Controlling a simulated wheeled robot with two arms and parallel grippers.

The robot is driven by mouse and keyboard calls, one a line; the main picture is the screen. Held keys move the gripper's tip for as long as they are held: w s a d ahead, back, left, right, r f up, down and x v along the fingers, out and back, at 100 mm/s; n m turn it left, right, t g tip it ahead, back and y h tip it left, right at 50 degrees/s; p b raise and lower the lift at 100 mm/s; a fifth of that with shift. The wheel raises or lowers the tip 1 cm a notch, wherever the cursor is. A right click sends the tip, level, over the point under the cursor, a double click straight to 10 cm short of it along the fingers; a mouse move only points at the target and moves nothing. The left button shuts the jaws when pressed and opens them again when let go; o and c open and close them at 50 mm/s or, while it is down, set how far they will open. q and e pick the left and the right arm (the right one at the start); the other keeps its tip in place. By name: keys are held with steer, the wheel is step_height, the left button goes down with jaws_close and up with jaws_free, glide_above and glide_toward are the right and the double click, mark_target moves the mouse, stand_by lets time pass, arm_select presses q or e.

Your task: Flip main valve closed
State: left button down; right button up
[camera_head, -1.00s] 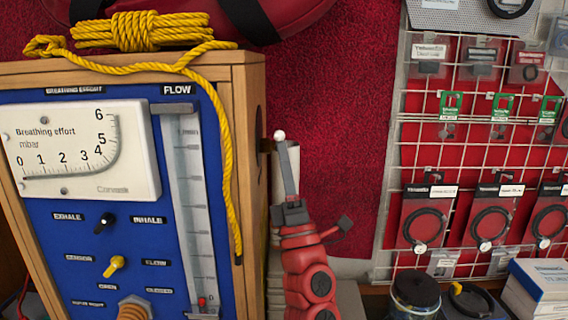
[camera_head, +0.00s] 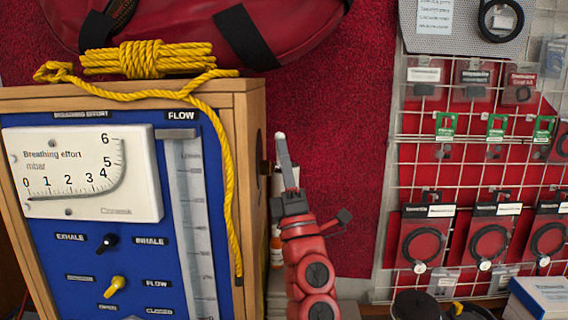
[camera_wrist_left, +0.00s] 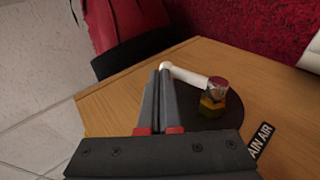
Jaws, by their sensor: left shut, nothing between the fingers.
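The main valve is on the right side of the wooden cabinet (camera_head: 247,190). In the left wrist view it has a white lever handle (camera_wrist_left: 187,75) pointing left from a brass and red hub (camera_wrist_left: 213,97) on a black round plate (camera_wrist_left: 232,120). A partly visible label, "AIN AIR" (camera_wrist_left: 260,141), is beside it. My left gripper (camera_head: 285,160) is shut and empty, upright beside the cabinet's right side. In the left wrist view its fingertips (camera_wrist_left: 159,82) overlap the handle's free end; I cannot tell whether they touch. My right gripper is not in view.
The blue panel (camera_head: 75,240) carries a gauge (camera_head: 80,172), a black knob (camera_head: 106,243) and a yellow knob (camera_head: 112,287). Yellow rope (camera_head: 148,58) lies on the cabinet and hangs down its front. A red bag (camera_head: 320,30) is behind. A wire rack (camera_head: 470,180) stands right.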

arm_select(q)
steer(key=shift+w+r, duration=0.5)
steer(key=shift+w, duration=0.05)
stand_by(0.6)
